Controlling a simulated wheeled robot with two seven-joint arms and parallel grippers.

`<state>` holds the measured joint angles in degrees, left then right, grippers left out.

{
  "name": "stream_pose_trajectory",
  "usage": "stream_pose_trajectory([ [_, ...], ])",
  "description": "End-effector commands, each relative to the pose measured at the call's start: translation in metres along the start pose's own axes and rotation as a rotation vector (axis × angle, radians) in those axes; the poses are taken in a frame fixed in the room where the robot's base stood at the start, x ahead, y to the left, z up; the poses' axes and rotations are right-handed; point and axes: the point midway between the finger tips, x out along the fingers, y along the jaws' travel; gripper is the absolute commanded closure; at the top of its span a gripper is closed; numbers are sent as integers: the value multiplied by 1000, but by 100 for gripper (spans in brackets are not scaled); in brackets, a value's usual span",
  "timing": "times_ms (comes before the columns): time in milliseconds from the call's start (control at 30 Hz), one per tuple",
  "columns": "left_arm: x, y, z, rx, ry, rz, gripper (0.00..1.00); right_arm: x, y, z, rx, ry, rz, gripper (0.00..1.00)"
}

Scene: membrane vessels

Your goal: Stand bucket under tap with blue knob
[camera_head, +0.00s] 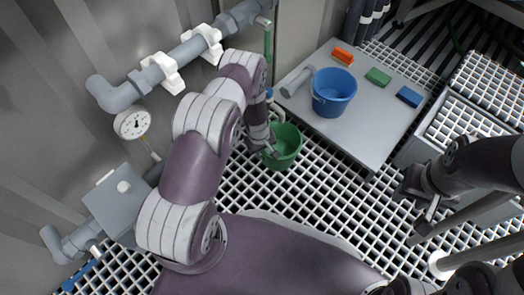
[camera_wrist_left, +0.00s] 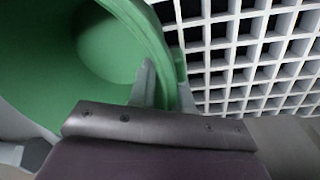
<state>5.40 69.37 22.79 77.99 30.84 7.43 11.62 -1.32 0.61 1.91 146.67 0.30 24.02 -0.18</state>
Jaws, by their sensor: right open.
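The green bucket (camera_head: 287,146) is at the grating floor beside the wall; in the left wrist view its open inside (camera_wrist_left: 40,60) fills the left. My left gripper (camera_head: 270,149) is at its near-left rim. In the left wrist view the fingers (camera_wrist_left: 165,92) lie on either side of the rim, with green wall between them. A small blue knob (camera_head: 269,94) shows just behind my left wrist, with a pale spout (camera_head: 280,113) above the bucket's back edge; my arm hides part of this tap. My right gripper (camera_head: 425,203) is open and empty at the right.
A grey table (camera_head: 355,135) behind the bucket holds a blue bucket (camera_head: 333,92), a grey cylinder and orange, green and blue blocks. Pipes with white brackets (camera_head: 158,73) and a gauge (camera_head: 132,123) line the left wall. Bare grating (camera_head: 325,200) lies in front of the bucket.

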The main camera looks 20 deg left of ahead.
Motion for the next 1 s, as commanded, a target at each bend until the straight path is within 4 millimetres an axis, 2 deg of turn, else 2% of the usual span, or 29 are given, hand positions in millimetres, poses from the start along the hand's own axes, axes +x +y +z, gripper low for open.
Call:
stream_pose_trajectory([
  [267, 0, 0, 0, 0, 0, 0, 64, 0, 0, 0, 0, 0, 0, 57],
  [367, -7, 1, 0, 0, 0, 0, 64, -6, 0, -1, 0, 0, 0, 57],
  [467, -27, 1, 0, -1, 0, 0, 64, -20, 0, -2, 0, 0, 0, 57],
  [700, -94, 1, 0, -1, 0, 0, 64, -59, 0, -7, 0, 0, 0, 57],
  [800, -112, 1, 0, 0, 0, 0, 64, -68, 0, -8, 0, 0, 0, 57],
  [933, -126, 2, 0, 5, 0, 1, 64, -73, 0, -9, 0, 0, 0, 57],
  [1000, -145, 7, 0, 40, 4, 8, 64, -74, 0, -9, 0, 0, 0, 57],
])
